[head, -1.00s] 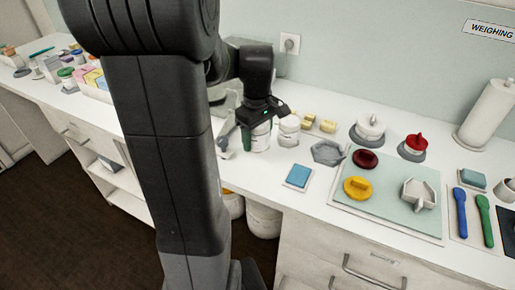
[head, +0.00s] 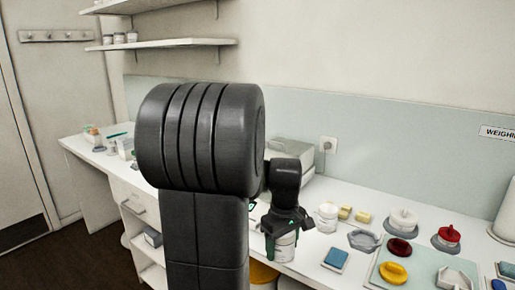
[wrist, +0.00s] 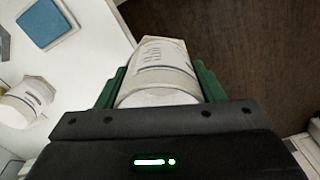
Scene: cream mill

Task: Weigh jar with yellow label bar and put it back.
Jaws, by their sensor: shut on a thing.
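My gripper (head: 284,238) is shut on a white jar (head: 285,250), its green fingers on either side of it. In the wrist view the held jar (wrist: 160,75) lies between the fingers, with grey print on its pale label; I cannot make out a yellow bar. Dark floor shows behind the jar there, so it is out by the counter's front edge. A second white jar (head: 327,216) stands on the counter to the right of my gripper. It also shows in the wrist view (wrist: 22,104). A grey boxy device (head: 298,154) stands behind my arm, partly hidden.
Wall shelves (head: 160,44) hang at upper left.

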